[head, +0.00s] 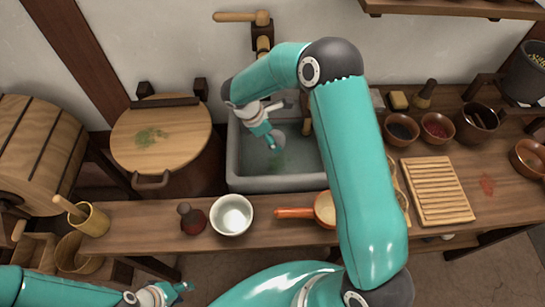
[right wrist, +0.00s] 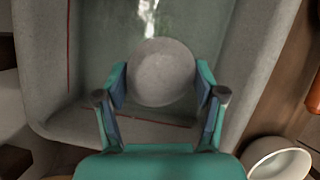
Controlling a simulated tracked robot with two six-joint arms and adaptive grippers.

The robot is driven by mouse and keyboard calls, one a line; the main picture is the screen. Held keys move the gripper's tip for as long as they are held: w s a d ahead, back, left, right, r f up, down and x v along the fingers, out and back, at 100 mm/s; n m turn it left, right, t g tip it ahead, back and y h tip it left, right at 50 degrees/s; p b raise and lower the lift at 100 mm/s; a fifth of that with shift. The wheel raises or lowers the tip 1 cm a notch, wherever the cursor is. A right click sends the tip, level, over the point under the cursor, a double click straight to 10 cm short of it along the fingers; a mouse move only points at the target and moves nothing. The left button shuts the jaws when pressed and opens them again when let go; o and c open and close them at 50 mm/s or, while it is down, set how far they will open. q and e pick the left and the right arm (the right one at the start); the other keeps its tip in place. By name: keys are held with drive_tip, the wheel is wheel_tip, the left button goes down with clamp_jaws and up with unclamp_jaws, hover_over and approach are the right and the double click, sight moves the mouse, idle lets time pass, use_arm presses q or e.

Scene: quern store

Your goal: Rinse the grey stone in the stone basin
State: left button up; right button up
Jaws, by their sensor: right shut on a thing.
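The grey stone basin (head: 234,160) is set in the bench at the back wall, and its inside shows in the right wrist view (right wrist: 245,75). My right gripper (right wrist: 162,85) is shut on the round grey stone (right wrist: 162,70), with one finger on each side. In the head view the right gripper (head: 272,138) reaches down into the basin with the stone (head: 279,136); my arm hides part of the basin. A bright streak, like running water, shows just beyond the stone. My left gripper (head: 178,291) is empty at the lower left, its fingertips apart.
A wooden tap (head: 262,38) is on the wall above the basin. A white bowl (head: 231,214), a dark red bottle (head: 191,218) and an orange-handled pan (head: 296,212) stand along the front edge. A slatted board (head: 437,190) and several small bowls fill the right. A lidded barrel (head: 160,135) stands left.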

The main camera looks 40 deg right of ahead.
sight(276, 133)
drive_tip(key=shift+r+p, duration=1.2)
drive_tip(key=shift+r, duration=0.95)
idle(0.5)
drive_tip(key=shift+r+p, duration=1.35)
drive_tip(key=shift+r, duration=0.7)
